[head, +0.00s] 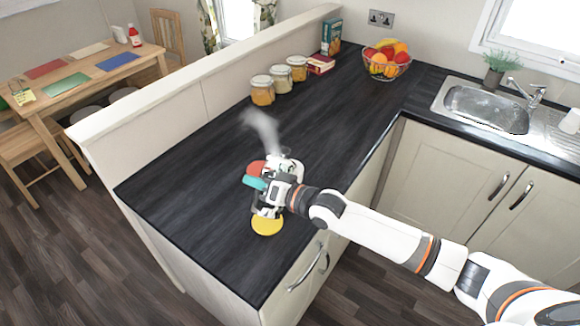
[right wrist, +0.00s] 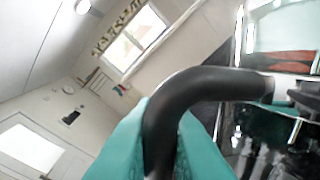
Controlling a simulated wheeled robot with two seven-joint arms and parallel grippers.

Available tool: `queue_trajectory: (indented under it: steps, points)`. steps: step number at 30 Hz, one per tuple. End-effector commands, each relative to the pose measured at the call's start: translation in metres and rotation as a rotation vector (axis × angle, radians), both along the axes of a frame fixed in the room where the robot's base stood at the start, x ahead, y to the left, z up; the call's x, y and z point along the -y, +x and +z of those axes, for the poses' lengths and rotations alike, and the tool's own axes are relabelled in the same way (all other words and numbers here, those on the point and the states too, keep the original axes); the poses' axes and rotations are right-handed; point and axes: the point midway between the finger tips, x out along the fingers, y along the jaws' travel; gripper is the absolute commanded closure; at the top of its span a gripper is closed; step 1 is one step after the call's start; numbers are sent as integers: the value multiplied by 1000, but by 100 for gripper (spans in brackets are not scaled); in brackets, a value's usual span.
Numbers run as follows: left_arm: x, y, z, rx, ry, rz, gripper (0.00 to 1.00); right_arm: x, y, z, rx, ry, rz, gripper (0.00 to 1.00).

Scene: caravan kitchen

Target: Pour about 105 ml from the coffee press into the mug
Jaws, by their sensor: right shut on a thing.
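My right gripper (head: 262,186) is over the near part of the dark counter. Its teal fingers (right wrist: 200,150) are shut on the black curved handle (right wrist: 195,90) of the coffee press. The press's glass body with dark, shiny contents (right wrist: 262,140) shows at the right edge of the right wrist view. In the head view the gripper and wrist hide most of the press. A red round thing (head: 256,167) shows just beyond the fingers and a yellow round thing (head: 267,226) on the near side; I cannot tell which is the mug. My left gripper is not in view.
Pale steam (head: 262,130) rises beyond the gripper. Several lidded jars (head: 262,92) stand along the low wall, with boxes (head: 331,38) and a fruit bowl (head: 386,62) farther back. The sink (head: 485,108) is at the right. The counter left of the gripper is clear.

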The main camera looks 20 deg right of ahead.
Motion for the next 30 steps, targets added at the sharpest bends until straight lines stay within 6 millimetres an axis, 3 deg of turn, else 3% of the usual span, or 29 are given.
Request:
queue_trajectory:
  steps: [30]
  points:
    - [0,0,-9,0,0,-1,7,8,10,13,-143,136,1,100]
